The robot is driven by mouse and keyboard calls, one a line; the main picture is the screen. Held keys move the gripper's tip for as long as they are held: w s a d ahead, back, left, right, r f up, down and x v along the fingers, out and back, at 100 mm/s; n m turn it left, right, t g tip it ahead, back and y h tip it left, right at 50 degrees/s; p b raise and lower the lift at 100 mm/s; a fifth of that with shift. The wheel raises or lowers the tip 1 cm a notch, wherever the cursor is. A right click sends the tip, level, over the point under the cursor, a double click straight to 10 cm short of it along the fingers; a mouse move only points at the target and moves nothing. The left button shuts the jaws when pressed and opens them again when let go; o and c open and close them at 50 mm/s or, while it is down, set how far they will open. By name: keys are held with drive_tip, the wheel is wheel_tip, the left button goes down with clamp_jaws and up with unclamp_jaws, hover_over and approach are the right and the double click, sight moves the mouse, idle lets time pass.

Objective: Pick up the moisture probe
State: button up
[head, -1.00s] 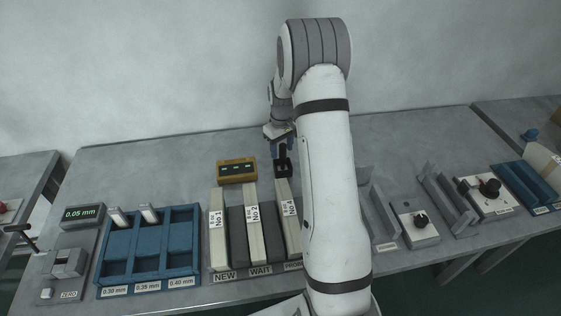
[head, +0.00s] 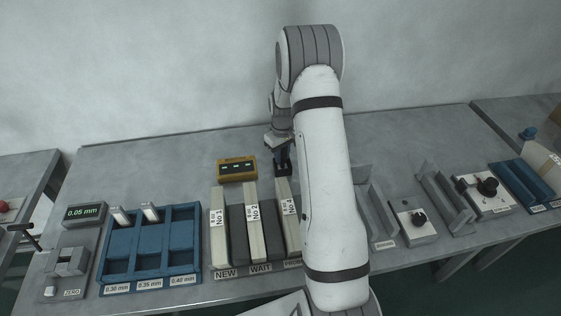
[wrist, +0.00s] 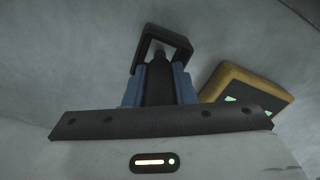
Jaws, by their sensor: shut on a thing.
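The moisture probe (wrist: 158,85) is a dark upright piece between the blue fingers of my gripper (wrist: 158,92) in the wrist view. My gripper (head: 282,157) is shut on it. In the head view the probe is mostly hidden by the fingers. A black square holder (wrist: 183,43) shows just past the fingertips. The holder (head: 283,171) also shows in the head view, below the fingers. I cannot tell whether the probe's lower end is still in it.
A yellow meter (head: 237,169) stands close to the left of the holder; it is also in the wrist view (wrist: 245,95). Labelled strip stacks (head: 254,237) stand in front. A blue compartment tray (head: 150,247) is left. My arm hides part of the bench.

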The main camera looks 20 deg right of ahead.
clamp_jaws()
wheel_tip(320, 180, up, 10)
drive_tip(key=shift+r+b, duration=0.1)
drive_tip(key=shift+b, duration=0.9)
